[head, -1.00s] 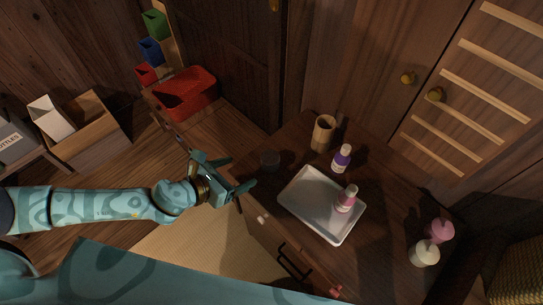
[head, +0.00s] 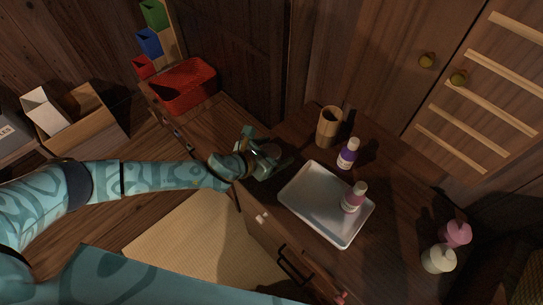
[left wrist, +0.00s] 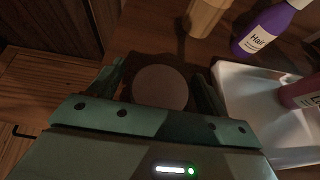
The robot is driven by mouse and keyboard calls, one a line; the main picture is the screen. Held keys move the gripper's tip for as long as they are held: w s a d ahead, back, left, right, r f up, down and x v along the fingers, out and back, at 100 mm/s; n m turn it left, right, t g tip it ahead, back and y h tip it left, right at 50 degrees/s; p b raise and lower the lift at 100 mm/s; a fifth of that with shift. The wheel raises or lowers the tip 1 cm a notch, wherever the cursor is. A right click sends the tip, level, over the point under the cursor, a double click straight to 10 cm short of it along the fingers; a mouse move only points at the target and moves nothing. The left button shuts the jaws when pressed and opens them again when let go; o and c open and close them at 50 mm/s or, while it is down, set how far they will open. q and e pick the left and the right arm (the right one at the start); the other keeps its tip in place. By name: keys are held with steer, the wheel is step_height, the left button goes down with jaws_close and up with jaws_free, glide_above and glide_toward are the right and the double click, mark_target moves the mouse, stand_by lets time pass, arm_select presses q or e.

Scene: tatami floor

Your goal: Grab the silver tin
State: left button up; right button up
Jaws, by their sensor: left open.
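The silver tin (left wrist: 160,87) shows in the left wrist view as a round, dull grey-brown lid seen from above. My left gripper (left wrist: 161,84) is open, with one finger on each side of the tin; I cannot tell whether either finger touches it. In the head view my left gripper (head: 268,151) is at the left back part of the dark wooden cabinet top, beside the white tray, and largely hides the tin. My right gripper is not in view.
Two pump bottles, pink (head: 455,234) and cream (head: 438,259), stand at the right. A red basket (head: 185,88) is back left.

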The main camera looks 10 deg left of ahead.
arm_select(q)
steer(key=shift+w+d+f, duration=0.15)
steer(key=shift+w, duration=0.1)
steer(key=c, duration=1.1)
